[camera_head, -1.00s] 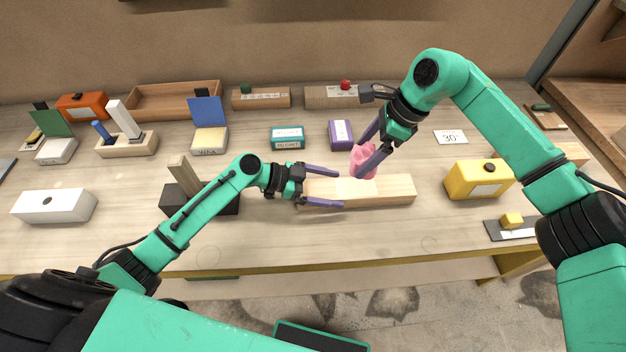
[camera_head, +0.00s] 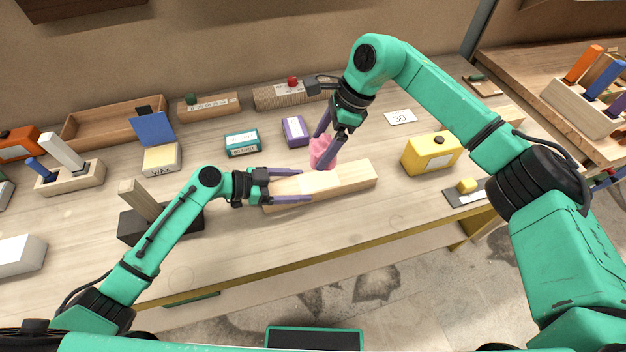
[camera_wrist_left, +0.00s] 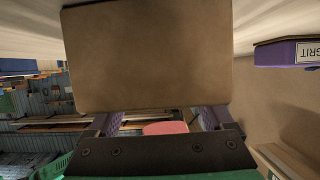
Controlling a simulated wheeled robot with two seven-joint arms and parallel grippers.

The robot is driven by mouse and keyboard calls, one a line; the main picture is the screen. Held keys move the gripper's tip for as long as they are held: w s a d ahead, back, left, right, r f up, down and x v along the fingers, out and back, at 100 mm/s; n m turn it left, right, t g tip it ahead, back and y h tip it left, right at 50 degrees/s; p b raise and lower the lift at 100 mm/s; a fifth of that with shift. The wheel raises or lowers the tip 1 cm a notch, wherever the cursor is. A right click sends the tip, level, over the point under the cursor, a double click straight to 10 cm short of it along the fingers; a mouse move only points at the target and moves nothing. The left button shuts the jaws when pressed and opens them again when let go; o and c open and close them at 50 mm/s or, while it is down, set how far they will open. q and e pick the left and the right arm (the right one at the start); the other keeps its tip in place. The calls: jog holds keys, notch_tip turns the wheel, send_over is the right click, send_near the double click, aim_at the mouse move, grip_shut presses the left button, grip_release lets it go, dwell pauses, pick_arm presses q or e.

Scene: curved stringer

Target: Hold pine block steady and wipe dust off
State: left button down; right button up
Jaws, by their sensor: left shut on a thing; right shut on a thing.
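The pine block (camera_head: 352,178) lies lengthwise on the workbench, with a paler patch in the middle of its top. My left gripper (camera_head: 300,185) is shut on the block's left end, one finger on each long side. In the left wrist view the block (camera_wrist_left: 148,55) fills the upper middle, between the fingers. My right gripper (camera_head: 325,153) is shut on a pink cloth (camera_head: 321,150) at the block's far edge, near its middle. The pink also shows in the left wrist view (camera_wrist_left: 165,128). I cannot tell whether the cloth touches the block. No dust can be made out.
A teal box (camera_head: 242,144) and a purple box (camera_head: 295,131) stand behind the block. A yellow box (camera_head: 432,153) stands to the right. A dark block with an upright wooden piece (camera_head: 140,200) is close to my left arm. The bench's front edge (camera_head: 330,257) is clear.

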jog(key=shift+w+d, duration=0.1)
jog(key=shift+d, duration=0.2)
jog(key=shift+f, duration=3.7)
jog(key=shift+f, duration=0.7)
jog(key=shift+a, duration=0.15)
jog(key=shift+s+a+r, duration=0.1)
jog(key=shift+s+a, duration=0.1)
jog(key=shift+a, duration=0.4)
jog(key=shift+s+a, duration=0.2)
jog(key=shift+a, duration=0.35)
jog(key=shift+w+d, duration=0.2)
jog(key=shift+d, duration=0.45)
jog(key=shift+w+d, duration=0.2)
jog(key=shift+d, duration=0.4)
